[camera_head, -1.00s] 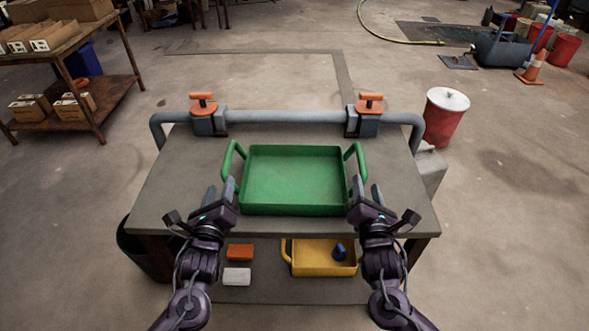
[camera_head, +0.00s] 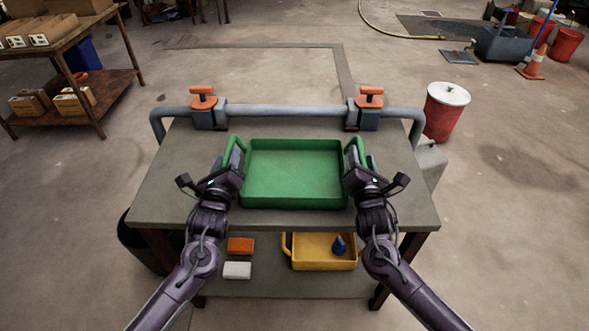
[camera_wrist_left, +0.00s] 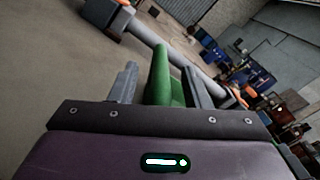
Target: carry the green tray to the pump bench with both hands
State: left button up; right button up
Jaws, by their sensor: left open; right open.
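The green tray (camera_head: 292,176) is empty and sits flat on a grey-topped bench (camera_head: 185,190). It has a raised green handle at each side. My left gripper (camera_head: 231,163) is open at the left handle. In the left wrist view the left handle (camera_wrist_left: 160,75) stands between the two open fingers (camera_wrist_left: 158,85), apart from the left finger. My right gripper (camera_head: 362,163) is open at the right handle (camera_head: 352,150), and its fingers are partly hidden by the wrist.
A grey pipe with two orange-handled valves (camera_head: 203,101) runs along the bench's back edge. The lower shelf holds a yellow tray (camera_head: 322,262), an orange block and a white block. A red drum (camera_head: 445,112) stands right. A shelf with boxes (camera_head: 75,80) stands far left. Open floor lies behind the bench.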

pick_arm(q)
grip_shut()
pick_arm(e)
grip_shut()
pick_arm(q)
jog(key=shift+r, duration=0.2)
pick_arm(e)
jog(key=shift+r, duration=0.15)
